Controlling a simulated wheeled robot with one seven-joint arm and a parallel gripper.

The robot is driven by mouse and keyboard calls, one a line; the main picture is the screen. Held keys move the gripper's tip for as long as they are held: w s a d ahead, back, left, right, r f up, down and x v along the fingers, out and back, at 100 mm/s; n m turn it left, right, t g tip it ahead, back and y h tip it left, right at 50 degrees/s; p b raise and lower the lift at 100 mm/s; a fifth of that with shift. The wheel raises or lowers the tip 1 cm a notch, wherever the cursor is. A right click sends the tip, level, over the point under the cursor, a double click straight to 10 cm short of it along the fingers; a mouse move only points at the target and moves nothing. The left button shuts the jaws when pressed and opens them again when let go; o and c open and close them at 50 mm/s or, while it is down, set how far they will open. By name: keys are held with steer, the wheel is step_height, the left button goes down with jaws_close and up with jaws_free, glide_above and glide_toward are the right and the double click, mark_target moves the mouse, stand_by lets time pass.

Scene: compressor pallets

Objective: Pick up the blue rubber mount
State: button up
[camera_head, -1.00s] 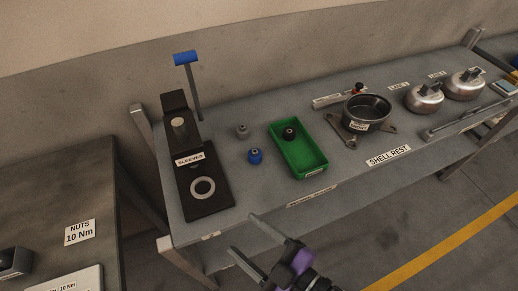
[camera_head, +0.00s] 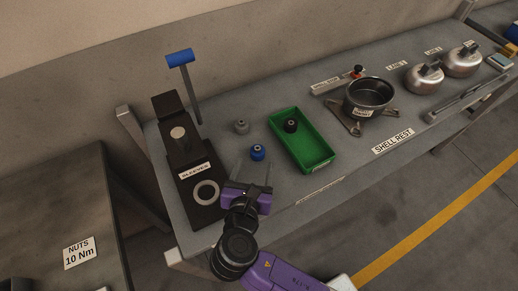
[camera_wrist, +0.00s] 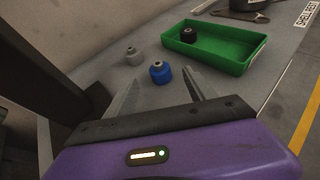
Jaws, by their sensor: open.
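The blue rubber mount (camera_head: 258,152) stands upright on the grey bench, left of the green tray. In the wrist view the blue mount (camera_wrist: 160,72) is just beyond and between my fingertips. My purple gripper (camera_head: 253,170) is open and empty on the near side of the mount. In the wrist view its two fingers (camera_wrist: 158,88) are spread wide with clear space between them. A grey mount (camera_head: 241,127) stands behind the blue one, and it shows up and left of it in the wrist view (camera_wrist: 134,56).
The green tray (camera_head: 322,155) holds a black mount (camera_head: 291,125). A dark sleeve press (camera_head: 178,150) with a blue-handled lever (camera_head: 180,58) stands close on the left. A dark pot (camera_head: 369,97) stands to the right. Bench around the blue mount is bare.

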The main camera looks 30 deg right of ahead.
mark_target(257, 152)
steer(key=shift+x, duration=1.05)
steer(key=x, duration=0.5)
steer(key=shift+w+f+p, duration=0.3)
steer(key=shift+f+p, duration=0.05)
jaws_close()
